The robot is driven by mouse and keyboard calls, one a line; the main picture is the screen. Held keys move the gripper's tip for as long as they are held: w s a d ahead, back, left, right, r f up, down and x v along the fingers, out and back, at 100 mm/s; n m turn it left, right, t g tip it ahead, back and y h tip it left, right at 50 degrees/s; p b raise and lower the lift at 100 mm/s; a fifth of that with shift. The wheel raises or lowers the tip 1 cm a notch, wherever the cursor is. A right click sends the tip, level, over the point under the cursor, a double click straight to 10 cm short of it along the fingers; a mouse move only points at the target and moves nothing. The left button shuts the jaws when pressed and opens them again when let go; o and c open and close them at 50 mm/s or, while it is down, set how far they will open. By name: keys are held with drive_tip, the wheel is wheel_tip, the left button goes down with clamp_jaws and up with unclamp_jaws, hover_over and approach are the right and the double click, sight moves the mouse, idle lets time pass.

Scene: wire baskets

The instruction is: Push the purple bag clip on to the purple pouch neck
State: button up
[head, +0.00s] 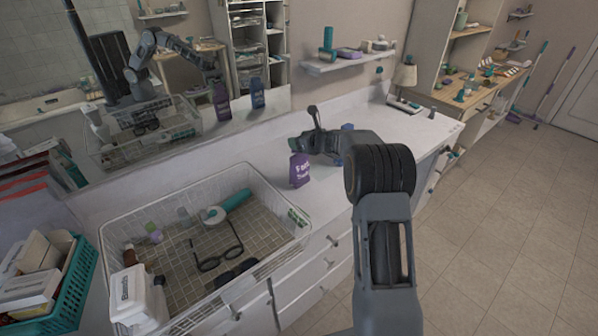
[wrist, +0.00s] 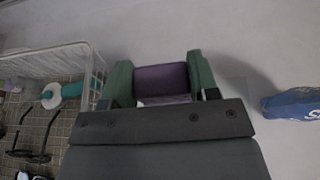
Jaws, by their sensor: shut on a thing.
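The purple pouch (head: 300,171) stands upright on the white counter, with pale lettering on its front. A small white patch shows just below the block. The pouch neck is hidden, so I cannot tell whether the clip sits on it.
A white wire basket (head: 118,226) with glasses and a teal-ended roll stands left of the pouch. A blue pouch (wrist: 292,104) stands to the right, mostly behind my arm in the head view. A mirror (head: 60,120) backs the counter. The counter's right part is fairly clear.

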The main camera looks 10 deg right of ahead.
drive_tip(key=shift+f+b, duration=1.2)
drive_tip(key=shift+f, duration=0.2)
drive_tip(key=o, duration=1)
drive_tip(key=shift+s+d+r, duration=0.1)
drive_tip(key=shift+v, duration=3.8)
drive_tip(key=shift+s+d, duration=0.15)
